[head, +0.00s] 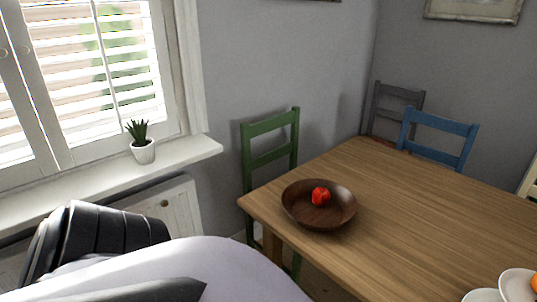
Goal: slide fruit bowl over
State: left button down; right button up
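A dark brown wooden bowl (297,207) stands upright on the wooden table (420,215), near its left corner. A small red fruit or pepper (320,196) lies inside it. At the bottom right edge, a white bowl (516,287) with an orange fruit (534,283) in it is cut off by the frame. I cannot tell from the view alone which bowl is the fruit bowl. Neither of my grippers is visible. Parts of my own body fill the lower left, and nothing of mine touches the brown bowl.
A green chair (271,127) stands at the table's left end, with a blue chair (437,139) and a grey chair (396,111) behind. A potted plant (143,150) sits on the white windowsill (100,181). The table's middle is clear.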

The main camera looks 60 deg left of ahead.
aim_at(296, 199)
jog(key=k+j, duration=0.1)
jog(key=j, duration=1)
jog(key=k+j, duration=0.15)
jog(key=j, duration=0.4)
jog(key=i+j, duration=0.25)
jog(key=j, duration=0.25)
